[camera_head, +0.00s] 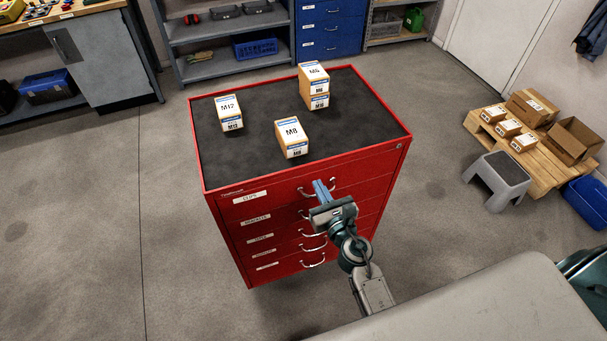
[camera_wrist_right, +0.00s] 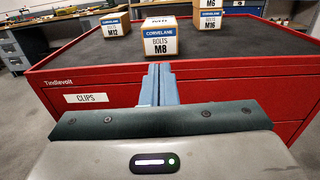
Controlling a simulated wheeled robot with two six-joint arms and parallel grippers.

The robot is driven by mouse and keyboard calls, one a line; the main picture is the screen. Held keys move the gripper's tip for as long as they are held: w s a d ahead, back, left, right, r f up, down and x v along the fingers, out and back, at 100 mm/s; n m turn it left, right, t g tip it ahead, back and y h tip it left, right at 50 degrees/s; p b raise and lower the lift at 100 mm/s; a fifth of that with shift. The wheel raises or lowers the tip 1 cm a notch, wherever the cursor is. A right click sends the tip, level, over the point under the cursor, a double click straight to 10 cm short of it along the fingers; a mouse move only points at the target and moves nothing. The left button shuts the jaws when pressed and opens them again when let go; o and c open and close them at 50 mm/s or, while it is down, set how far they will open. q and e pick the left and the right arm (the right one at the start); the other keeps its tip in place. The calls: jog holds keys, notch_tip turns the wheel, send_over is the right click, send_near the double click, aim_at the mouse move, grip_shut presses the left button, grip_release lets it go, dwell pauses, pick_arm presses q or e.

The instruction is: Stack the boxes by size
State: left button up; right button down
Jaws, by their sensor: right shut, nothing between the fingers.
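The M8 box (camera_head: 292,134) stands near the front middle of the red cabinet's black top (camera_head: 250,165); its label also shows in the right wrist view (camera_wrist_right: 161,48). The M12 box (camera_head: 228,111) stands apart to its left. At the back right, the M6 box (camera_head: 313,75) sits on top of the M16 box (camera_head: 318,102); the M16 label reads clearly in the right wrist view (camera_wrist_right: 209,26). My right gripper (camera_head: 320,184) is shut and empty at the cabinet's front edge, in front of the M8 box and apart from it. My left gripper is out of view.
The cabinet front has several drawers with handles (camera_head: 314,245). A grey step stool (camera_head: 501,178) and a wooden pallet (camera_head: 535,165) with cartons stand on the floor to the right. Shelves (camera_head: 225,35) stand behind. The black top is bare between the boxes.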

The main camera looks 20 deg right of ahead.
aim_at(298, 147)
jog(key=w, duration=1.3)
jog(key=shift+a+f+p, duration=0.15)
jog(key=shift+a+p, duration=0.15)
jog(key=shift+p, duration=0.05)
jog(key=shift+w+a+b, duration=0.2)
jog(key=shift+w+b, duration=0.1)
jog(key=shift+w, duration=1.65)
jog(key=shift+s, duration=0.1)
